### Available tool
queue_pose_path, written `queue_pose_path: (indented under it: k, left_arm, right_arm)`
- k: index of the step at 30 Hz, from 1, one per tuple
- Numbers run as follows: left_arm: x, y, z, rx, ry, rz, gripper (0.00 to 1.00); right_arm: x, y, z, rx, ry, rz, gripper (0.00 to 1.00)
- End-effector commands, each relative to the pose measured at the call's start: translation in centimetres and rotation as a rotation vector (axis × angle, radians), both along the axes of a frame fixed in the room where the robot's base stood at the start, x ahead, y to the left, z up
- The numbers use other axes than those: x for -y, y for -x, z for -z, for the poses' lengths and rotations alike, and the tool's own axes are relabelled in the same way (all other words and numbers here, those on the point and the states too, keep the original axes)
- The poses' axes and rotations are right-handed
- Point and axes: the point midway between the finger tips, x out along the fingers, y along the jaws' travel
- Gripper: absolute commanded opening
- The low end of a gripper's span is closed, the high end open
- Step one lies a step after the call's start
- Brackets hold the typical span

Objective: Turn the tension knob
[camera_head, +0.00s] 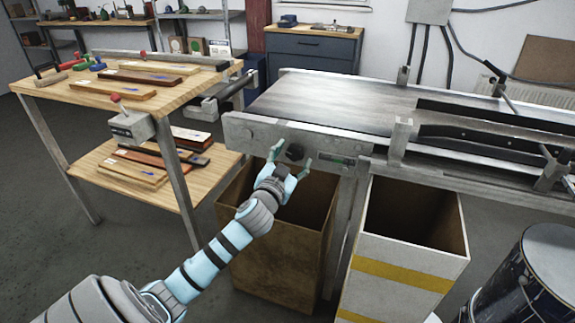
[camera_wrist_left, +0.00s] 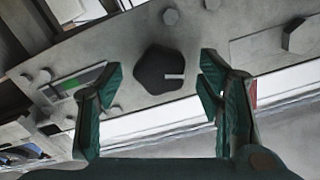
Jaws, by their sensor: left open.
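The tension knob (camera_head: 294,152) is a dark, lobed knob on the grey side plate (camera_head: 245,128) at the near end of the conveyor. In the left wrist view the knob (camera_wrist_left: 165,70) is black with a pale pointer mark towards the right, and sits between and beyond the fingertips. My left gripper (camera_head: 291,155) has green fingers spread on either side of the knob; the fingers (camera_wrist_left: 160,90) are open and do not appear to touch it. A small green-marked gauge slot (camera_wrist_left: 78,82) is beside the knob. My right gripper is not in view.
A brown bin (camera_head: 265,248) and a white bin with yellow stripes (camera_head: 405,262) stand below the conveyor (camera_head: 330,98). A wooden bench (camera_head: 180,92) with boards is at the left. A blue drum (camera_head: 520,285) stands at the lower right.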

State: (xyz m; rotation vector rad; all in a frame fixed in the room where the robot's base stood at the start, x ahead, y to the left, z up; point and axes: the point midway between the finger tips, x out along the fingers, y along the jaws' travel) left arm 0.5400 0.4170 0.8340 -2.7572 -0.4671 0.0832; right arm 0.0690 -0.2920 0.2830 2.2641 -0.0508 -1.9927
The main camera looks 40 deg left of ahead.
Motion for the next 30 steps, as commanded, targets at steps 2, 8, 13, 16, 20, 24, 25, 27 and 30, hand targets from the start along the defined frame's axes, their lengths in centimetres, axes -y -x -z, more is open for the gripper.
queue_pose_path:
  k: [2,8,13,16,20,24,25,27,30]
  left_arm:
    - [0.5,1.4,0.1,-0.003,-0.002,0.002,0.61]
    - [2.4,6.8,0.2,-0.005,-0.002,0.003,0.61]
    - [3.5,9.9,0.1,-0.004,-0.001,0.001,0.61]
    - [3.7,10.5,0.1,-0.002,0.001,0.000,0.61]
    - [3.7,10.6,0.0,-0.001,0.000,0.000,0.61]
    - [3.7,10.6,0.0,-0.001,0.000,0.000,0.61]
    - [3.7,10.6,0.0,-0.001,0.000,0.000,0.61]
    - [3.7,10.6,0.0,-0.001,0.000,0.000,0.61]
    - [3.7,10.6,0.0,-0.002,0.001,-0.001,0.61]
  right_arm:
    - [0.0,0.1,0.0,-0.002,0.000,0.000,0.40]
    - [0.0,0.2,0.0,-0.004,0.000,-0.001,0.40]
    - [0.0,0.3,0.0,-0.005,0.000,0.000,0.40]
    - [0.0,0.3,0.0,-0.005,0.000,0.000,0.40]
    - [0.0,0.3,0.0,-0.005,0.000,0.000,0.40]
    - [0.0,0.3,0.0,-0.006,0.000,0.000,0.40]
    - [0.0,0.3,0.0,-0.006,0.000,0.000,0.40]
    - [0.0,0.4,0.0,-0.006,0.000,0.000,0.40]
    - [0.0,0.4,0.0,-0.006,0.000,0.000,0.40]
